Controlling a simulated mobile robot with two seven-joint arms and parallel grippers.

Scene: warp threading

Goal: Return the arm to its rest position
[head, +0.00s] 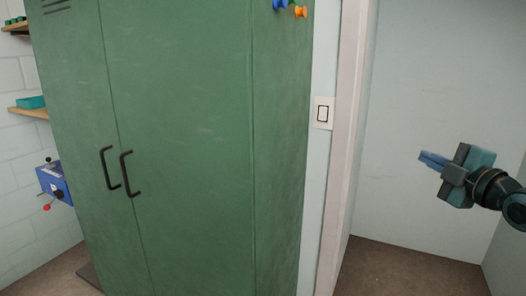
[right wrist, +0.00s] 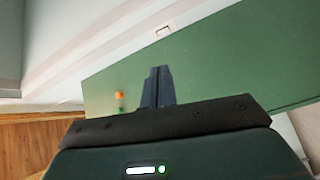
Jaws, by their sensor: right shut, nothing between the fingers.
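My right gripper (head: 432,160) is at the right side of the head view, raised in front of a pale wall. Its blue fingers point left and are together, with nothing between them. In the right wrist view the shut fingers (right wrist: 157,87) stand out against a green surface. My left gripper is not in view.
A tall green cabinet (head: 190,130) with black handles fills the left and middle of the head view. A light switch (head: 323,113) is on the wall. A blue box (head: 54,182) hangs at the left. Clear space surrounds my right gripper.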

